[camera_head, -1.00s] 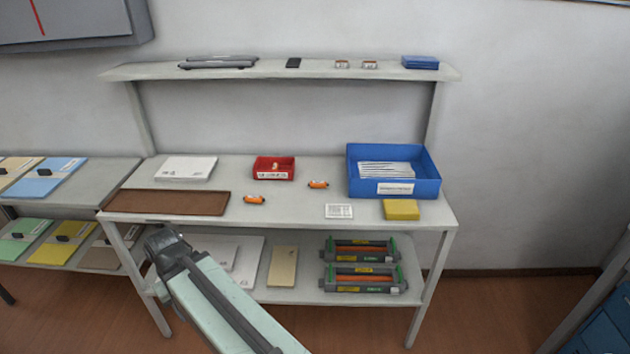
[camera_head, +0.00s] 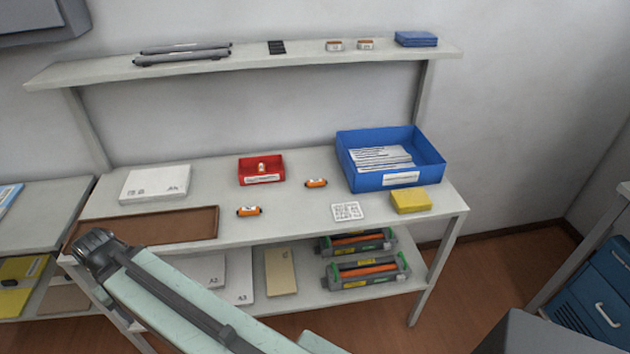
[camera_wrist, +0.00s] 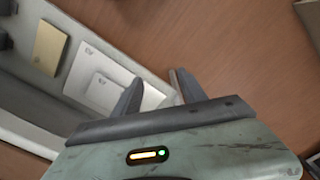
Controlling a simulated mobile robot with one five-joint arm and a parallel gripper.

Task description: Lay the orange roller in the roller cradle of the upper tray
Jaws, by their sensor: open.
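Two small orange rollers lie on the worktop in the head view, one near the middle front (camera_head: 249,211) and one farther back right (camera_head: 316,183). Two grey trays with green ends, each holding a long orange bar, stand on the lower shelf, a nearer one (camera_head: 366,274) and one behind (camera_head: 357,243). A flat brown tray (camera_head: 203,224) lies on the worktop at left. I cannot make out a roller cradle. My gripper (camera_wrist: 157,78) is open and empty in the wrist view, its fingers apart near the shelf edge and floor.
A red bin (camera_head: 244,174) with a small item in it and a blue box (camera_head: 345,165) with papers stand on the worktop. A yellow block (camera_head: 410,202) and a white card (camera_head: 347,211) lie at right. My arm crosses the lower left. Floor shows at right.

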